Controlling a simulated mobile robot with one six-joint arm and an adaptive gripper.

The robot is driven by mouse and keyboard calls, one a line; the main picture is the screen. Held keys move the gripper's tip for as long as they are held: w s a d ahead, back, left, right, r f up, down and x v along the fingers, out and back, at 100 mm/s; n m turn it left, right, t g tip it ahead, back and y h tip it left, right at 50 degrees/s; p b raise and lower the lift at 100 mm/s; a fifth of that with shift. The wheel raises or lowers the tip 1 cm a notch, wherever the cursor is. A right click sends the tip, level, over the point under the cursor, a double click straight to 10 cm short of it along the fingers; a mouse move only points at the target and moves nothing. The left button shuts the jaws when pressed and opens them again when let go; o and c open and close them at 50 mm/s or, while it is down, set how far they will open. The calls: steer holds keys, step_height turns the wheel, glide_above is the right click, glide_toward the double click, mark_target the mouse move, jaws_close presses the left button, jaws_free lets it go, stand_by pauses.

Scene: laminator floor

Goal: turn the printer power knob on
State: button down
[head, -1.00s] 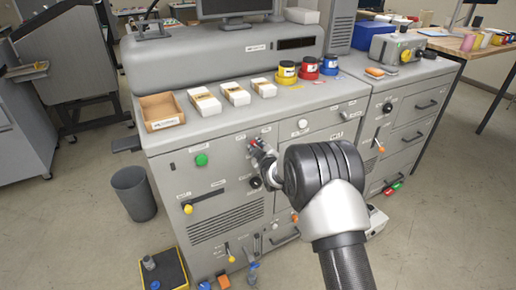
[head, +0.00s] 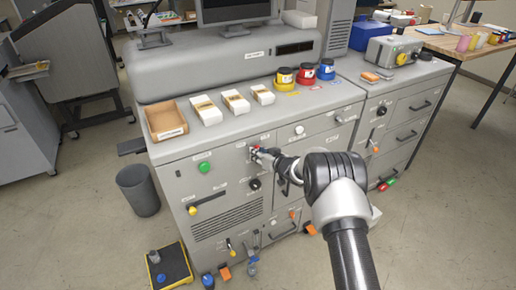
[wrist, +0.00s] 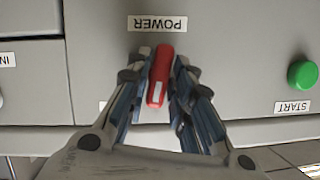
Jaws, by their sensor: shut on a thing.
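The red power knob (wrist: 158,77) is a narrow bar with a white mark near its lower end in the wrist view. It stands nearly upright there, leaning slightly, beside the upside-down POWER label (wrist: 157,24). My gripper (wrist: 160,85) has a finger on each side of the knob and is shut on it. In the head view my gripper (head: 257,154) is at the grey printer's front panel (head: 225,178), near its upper edge. The knob is mostly hidden by my fingers there.
A green START button (wrist: 302,74) is at the right in the wrist view. In the head view a black knob (head: 254,184) is just below my gripper and a yellow-tipped lever (head: 193,210) is lower left. Boxes and ink jars (head: 305,74) stand on top.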

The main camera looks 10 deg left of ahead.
steer(key=shift+w+d+m+g+y+b, duration=0.1)
steer(key=shift+m+g+y+b, duration=0.2)
steer(key=shift+m+y, duration=0.6)
steer(key=shift+d+m+g+y+b, duration=0.15)
steer(key=shift+m+y+b, duration=0.3)
steer(key=shift+m, duration=0.85)
steer(key=shift+a, duration=0.15)
steer(key=c, duration=1.4)
jaws_free()
steer(key=shift+c, duration=0.2)
steer(key=v, duration=1.2)
steer(key=shift+w, duration=0.1)
